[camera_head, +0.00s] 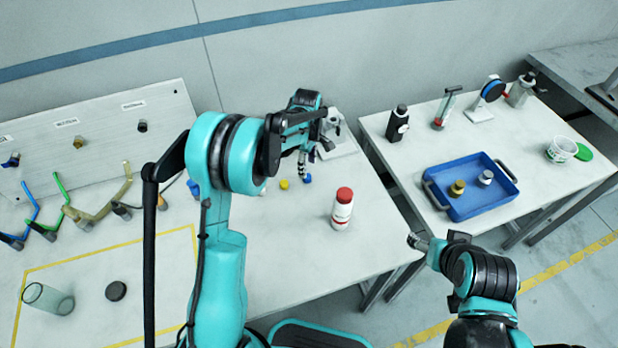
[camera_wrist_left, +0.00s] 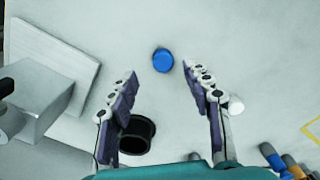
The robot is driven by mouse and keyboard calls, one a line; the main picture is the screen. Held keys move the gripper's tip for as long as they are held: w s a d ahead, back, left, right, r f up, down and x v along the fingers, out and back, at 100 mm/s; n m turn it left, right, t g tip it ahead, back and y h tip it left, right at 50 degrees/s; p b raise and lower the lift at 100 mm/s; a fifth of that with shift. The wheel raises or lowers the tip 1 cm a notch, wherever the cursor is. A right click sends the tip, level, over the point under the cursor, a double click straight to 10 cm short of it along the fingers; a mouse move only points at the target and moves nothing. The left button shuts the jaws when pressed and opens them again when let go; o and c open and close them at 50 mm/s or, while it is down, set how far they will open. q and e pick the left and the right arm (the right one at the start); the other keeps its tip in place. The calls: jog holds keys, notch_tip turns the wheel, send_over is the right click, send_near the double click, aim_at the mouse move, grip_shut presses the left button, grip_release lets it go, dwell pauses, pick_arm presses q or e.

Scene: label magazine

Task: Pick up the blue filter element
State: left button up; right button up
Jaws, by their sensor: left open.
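The blue filter element (camera_head: 307,178) is a small blue round piece on the left table, just below my left gripper (camera_head: 303,158) in the head view. In the left wrist view the blue filter element (camera_wrist_left: 163,60) lies a little beyond the fingertips, roughly centred between them. My left gripper (camera_wrist_left: 161,75) is open, with one finger on each side and nothing held. My right gripper (camera_head: 416,241) is in front of the gap between the tables, and its fingers are too small to judge.
A small yellow piece (camera_head: 284,184) lies beside the blue one. A red-capped white bottle (camera_head: 342,210) stands to the right. In the left wrist view a black ring (camera_wrist_left: 137,133), a white piece (camera_wrist_left: 236,105) and a grey block (camera_wrist_left: 40,90) lie near the fingers. A blue tray (camera_head: 465,214) is on the right table.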

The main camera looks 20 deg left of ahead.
aim_at(307, 178)
pick_arm(q)
jog(key=f+b, duration=0.2)
jog(key=f, duration=0.3)
jog(key=shift+s+f, duration=0.15)
jog(key=shift+s, duration=0.05)
jog(key=c, duration=0.9)
jog(key=shift+r, duration=0.2)
